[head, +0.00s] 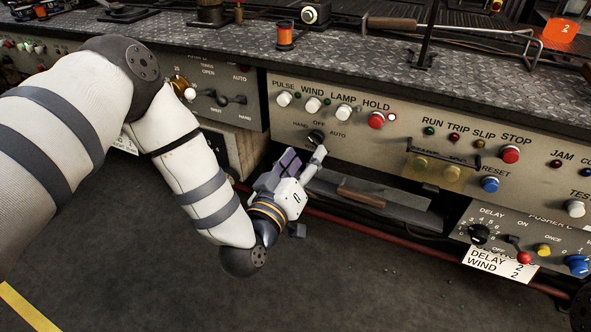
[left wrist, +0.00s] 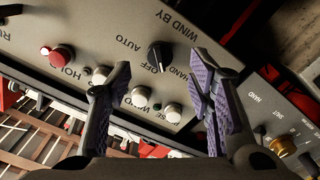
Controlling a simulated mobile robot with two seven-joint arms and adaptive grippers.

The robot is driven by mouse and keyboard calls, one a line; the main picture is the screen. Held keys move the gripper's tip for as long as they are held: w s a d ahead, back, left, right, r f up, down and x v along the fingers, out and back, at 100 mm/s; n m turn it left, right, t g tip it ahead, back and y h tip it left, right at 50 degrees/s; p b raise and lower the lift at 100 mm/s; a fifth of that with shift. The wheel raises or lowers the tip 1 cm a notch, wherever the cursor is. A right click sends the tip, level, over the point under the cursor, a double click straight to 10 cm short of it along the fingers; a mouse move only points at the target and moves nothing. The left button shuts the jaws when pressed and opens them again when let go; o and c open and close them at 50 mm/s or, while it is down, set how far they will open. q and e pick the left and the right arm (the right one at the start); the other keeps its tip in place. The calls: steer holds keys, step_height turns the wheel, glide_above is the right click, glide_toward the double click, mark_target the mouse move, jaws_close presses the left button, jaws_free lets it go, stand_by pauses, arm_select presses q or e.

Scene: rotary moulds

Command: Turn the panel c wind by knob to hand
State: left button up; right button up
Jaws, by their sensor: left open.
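The wind by knob (head: 316,137) is a small black rotary knob low on the left part of a grey panel (head: 390,152). HAND, OFF and AUTO are printed around it. In the left wrist view the knob (left wrist: 160,55) shows beside the words WIND BY. Its pale pointer line seems to face OFF. My left gripper (head: 305,158) is open and empty, just below and in front of the knob. In the left wrist view the knob appears between and beyond the parted fingertips (left wrist: 158,76), apparently untouched. My right gripper is not in view.
Above the knob sit white PULSE, WIND and LAMP buttons and a red HOLD button (head: 376,120). A recess under the panel holds a brown-handled object (head: 361,193). Another panel (head: 225,90) stands to the left. A red pipe (head: 400,238) runs below; the floor in front is clear.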

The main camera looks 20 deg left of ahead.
arm_select(q)
steer(key=s, duration=0.7)
steer(key=shift+s+a, duration=0.15)
steer(key=s+d+f+m+g+h+p, duration=0.1)
steer(key=s+f+m+g+p, duration=0.15)
steer(key=s+f+g, duration=0.6)
steer(key=s+f+m+g+h+p, duration=0.1)
steer(key=s+f+m+g+p, duration=0.25)
steer(key=s, duration=0.75)
steer(key=s+a+g+y+p, duration=0.1)
steer(key=s+a+g, duration=0.2)
steer(key=s, duration=0.7)
steer(key=s+a+g+y+p, duration=0.1)
steer(key=s+a+g, duration=0.2)
steer(key=s, duration=0.8)
steer(key=g, duration=0.2)
steer(key=shift+g+y, duration=0.3)
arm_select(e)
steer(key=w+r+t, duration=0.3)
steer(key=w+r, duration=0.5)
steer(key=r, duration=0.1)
arm_select(q)
steer(key=shift+w, duration=0.15)
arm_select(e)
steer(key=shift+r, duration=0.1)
